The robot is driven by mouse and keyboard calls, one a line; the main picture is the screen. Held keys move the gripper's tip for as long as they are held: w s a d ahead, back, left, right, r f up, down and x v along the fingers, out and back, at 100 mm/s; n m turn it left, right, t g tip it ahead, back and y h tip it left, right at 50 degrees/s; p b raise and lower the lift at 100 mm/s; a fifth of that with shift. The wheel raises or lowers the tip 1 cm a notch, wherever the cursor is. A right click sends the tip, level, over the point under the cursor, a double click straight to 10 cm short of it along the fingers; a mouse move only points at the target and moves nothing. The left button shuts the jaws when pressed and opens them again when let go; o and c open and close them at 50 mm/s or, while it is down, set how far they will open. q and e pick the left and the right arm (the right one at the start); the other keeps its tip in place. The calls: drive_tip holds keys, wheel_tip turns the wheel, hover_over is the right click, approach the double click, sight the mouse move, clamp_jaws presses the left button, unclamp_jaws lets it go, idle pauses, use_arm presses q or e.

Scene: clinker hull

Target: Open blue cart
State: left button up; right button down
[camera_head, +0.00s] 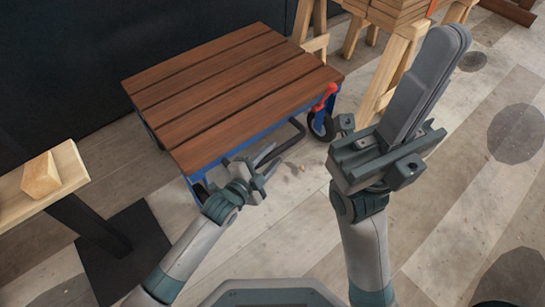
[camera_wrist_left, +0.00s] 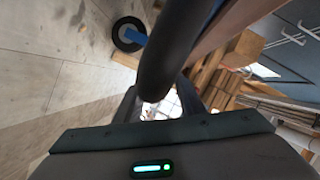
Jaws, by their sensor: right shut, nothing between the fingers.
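The blue cart (camera_head: 235,85) has a brown slatted top, a blue frame and dark wheels. A black bar handle (camera_head: 292,143) sticks out low from its near side. A red lever (camera_head: 326,97) is at its right corner. My left gripper (camera_head: 270,160) is open, low in front of the cart's near side, beside the handle. In the left wrist view, a thick black bar (camera_wrist_left: 172,50), apparently the handle, runs down to the open fingers (camera_wrist_left: 158,106); I cannot tell whether they touch it. My right gripper (camera_head: 452,45) is raised, shut and empty, right of the cart.
Wooden trestles (camera_head: 395,65) bearing stacked boards (camera_head: 400,12) stand behind the cart to the right. A bench (camera_head: 55,175) with a wooden block (camera_head: 40,176) is at the left. A dark wall is behind the cart.

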use_arm(q)
drive_tip(key=shift+w+d+f, duration=0.1)
drive_tip(key=shift+w+d, duration=0.2)
drive_tip(key=shift+w, duration=0.15)
clamp_jaws()
drive_tip(key=shift+s, duration=0.1)
